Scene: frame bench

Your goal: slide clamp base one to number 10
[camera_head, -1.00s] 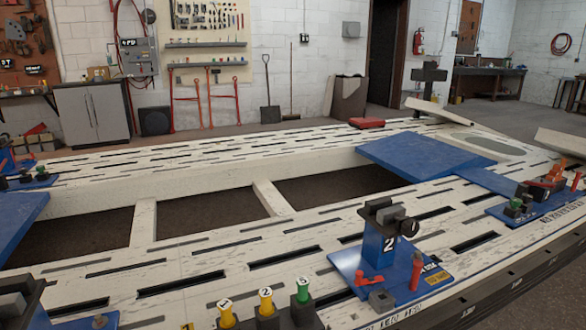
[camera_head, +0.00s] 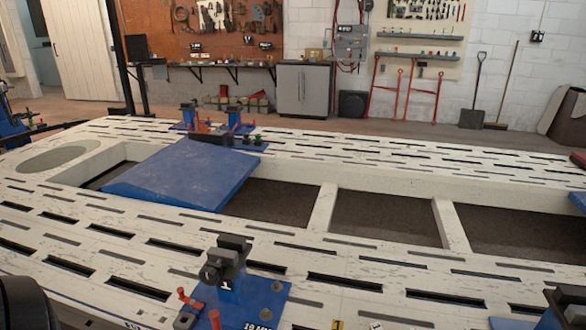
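Clamp base one is a blue base plate (camera_head: 262,293) with a blue post and a black clamp head (camera_head: 229,252). A white "1" shows on the post. It stands on the near rail of the white slotted bench (camera_head: 380,283), below the middle of the head view. Red pins stand on its left side, and white lettering is on its front. Small markings lie along the bench's near edge, partly cut off. I cannot read a number 10 on the bench. Neither gripper can be made out.
A blue ramp plate (camera_head: 180,175) bridges the frame's openings behind clamp base one. Another clamp base (camera_head: 215,125) stands on the far rail. A dark rounded shape (camera_head: 25,303), possibly mine, fills the lower left corner. Blue and black parts (camera_head: 567,305) show at the lower right.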

